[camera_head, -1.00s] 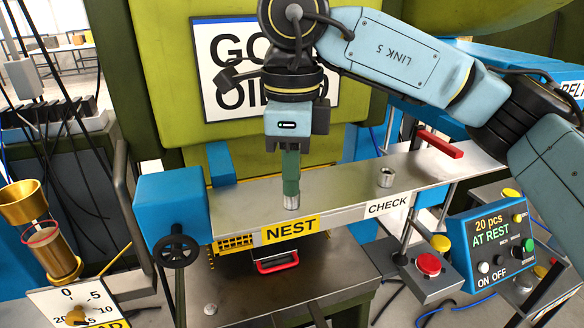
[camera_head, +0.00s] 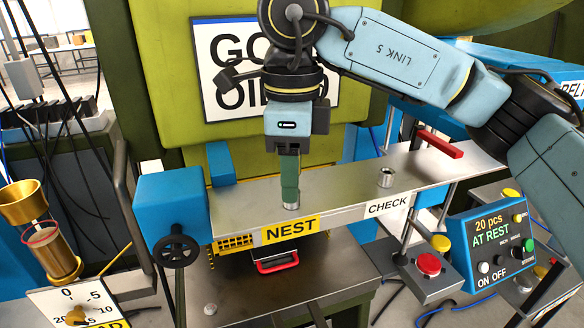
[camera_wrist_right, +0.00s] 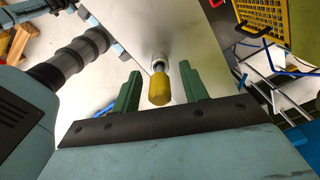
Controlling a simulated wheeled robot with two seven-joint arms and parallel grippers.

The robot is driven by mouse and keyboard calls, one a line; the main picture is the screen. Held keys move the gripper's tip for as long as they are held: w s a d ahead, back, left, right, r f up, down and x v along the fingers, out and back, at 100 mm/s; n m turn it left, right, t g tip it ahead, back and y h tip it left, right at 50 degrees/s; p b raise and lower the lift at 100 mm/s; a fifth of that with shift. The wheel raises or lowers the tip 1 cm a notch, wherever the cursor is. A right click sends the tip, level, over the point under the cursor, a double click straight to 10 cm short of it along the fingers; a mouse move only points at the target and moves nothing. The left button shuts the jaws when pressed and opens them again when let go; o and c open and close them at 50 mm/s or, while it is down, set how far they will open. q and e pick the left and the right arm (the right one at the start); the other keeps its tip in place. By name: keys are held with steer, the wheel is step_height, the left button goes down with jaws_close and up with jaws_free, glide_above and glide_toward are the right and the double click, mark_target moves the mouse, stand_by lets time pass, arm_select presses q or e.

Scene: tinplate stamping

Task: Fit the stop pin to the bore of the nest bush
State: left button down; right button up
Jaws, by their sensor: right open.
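My right gripper (camera_head: 290,200) points straight down above the NEST label (camera_head: 290,229). In the right wrist view its two green fingers (camera_wrist_right: 158,90) are apart, one on each side of the stop pin's yellow head (camera_wrist_right: 159,92). The grey shank runs from the head into the steel nest bush (camera_wrist_right: 158,61); how deep it sits I cannot tell. In the head view a steel rim of the nest bush (camera_head: 291,206) shows just below the fingers on the plate, and the fingers hide the pin. My left gripper is not in view.
A second steel bush (camera_head: 386,177) stands on the steel plate (camera_head: 340,185) by the CHECK label (camera_head: 388,206). A red bar (camera_head: 440,144) lies at the plate's right end. A blue housing with a black handwheel (camera_head: 175,251) is at left. The plate between the bushes is clear.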

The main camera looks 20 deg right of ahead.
step_height(320, 180, up, 13)
steer(key=p, duration=0.1)
steer(key=shift+r+p, duration=0.2)
steer(key=shift+p, duration=0.1)
stand_by(1.4)
